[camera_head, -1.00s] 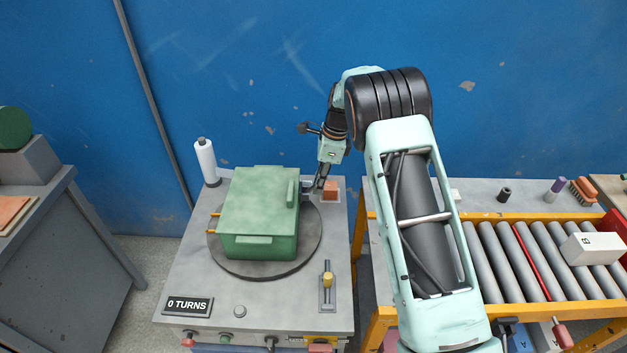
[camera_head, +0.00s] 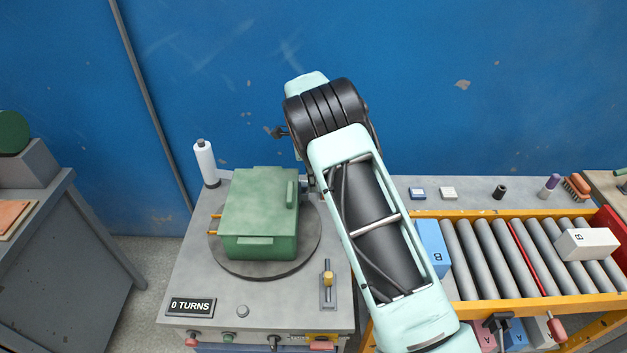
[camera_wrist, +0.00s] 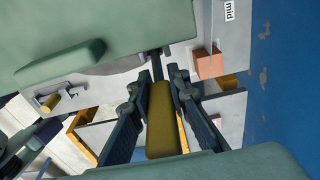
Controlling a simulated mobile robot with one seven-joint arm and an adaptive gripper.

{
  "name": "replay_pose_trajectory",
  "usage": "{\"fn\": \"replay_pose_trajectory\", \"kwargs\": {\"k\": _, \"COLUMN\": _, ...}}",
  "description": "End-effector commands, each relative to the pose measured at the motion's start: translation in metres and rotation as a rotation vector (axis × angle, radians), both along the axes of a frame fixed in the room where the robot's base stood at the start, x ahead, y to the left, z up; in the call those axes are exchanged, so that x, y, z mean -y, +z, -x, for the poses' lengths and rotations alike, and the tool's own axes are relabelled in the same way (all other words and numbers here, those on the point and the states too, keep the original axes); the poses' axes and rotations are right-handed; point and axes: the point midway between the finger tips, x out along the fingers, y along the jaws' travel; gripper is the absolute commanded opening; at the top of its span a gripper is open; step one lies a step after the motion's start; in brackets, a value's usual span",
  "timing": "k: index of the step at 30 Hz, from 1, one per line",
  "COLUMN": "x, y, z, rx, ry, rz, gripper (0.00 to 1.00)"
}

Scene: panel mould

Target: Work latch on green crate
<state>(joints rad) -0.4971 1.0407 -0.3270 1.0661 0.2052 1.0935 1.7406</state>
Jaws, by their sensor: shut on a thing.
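The green crate (camera_head: 258,215) stands on a dark round turntable (camera_head: 312,240) on the grey bench. In the wrist view the crate (camera_wrist: 60,35) fills the upper left. A yellow handle (camera_wrist: 163,125) on a dark stem extends from beside the crate's edge; it looks like the latch lever. My gripper (camera_wrist: 160,90) has its fingers on both sides of this handle and is shut on it. In the head view my arm hides the gripper and handle behind the crate's right side. Orange pins (camera_head: 215,216) stick out of the crate's left side.
A counter sign (camera_head: 190,307) reads 0 TURNS. A yellow-knobbed lever (camera_head: 328,280) stands at the bench's front right, and a white bottle (camera_head: 205,162) at its back left. An orange block (camera_wrist: 209,64) is near my gripper. A roller conveyor (camera_head: 520,260) lies right.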

Motion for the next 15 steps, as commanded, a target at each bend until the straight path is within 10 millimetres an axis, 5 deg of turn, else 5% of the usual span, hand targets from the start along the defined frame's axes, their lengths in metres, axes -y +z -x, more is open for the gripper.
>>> {"fn": "replay_pose_trajectory", "kwargs": {"k": 5, "x": 0.0002, "y": -0.0015, "z": 0.001, "rx": -0.003, "ry": 0.002, "rz": 0.002, "gripper": 0.0}}
{"fn": "replay_pose_trajectory", "kwargs": {"k": 6, "x": 0.0002, "y": -0.0016, "z": 0.0011, "rx": -0.003, "ry": 0.002, "rz": 0.002, "gripper": 0.17}}
{"fn": "replay_pose_trajectory", "kwargs": {"k": 9, "x": 0.0002, "y": -0.0014, "z": 0.001, "rx": -0.003, "ry": 0.002, "rz": 0.001, "gripper": 0.28}}
{"fn": "replay_pose_trajectory", "kwargs": {"k": 15, "x": 0.0002, "y": -0.0011, "z": 0.0007, "rx": -0.002, "ry": 0.001, "rz": 0.001, "gripper": 0.35}}
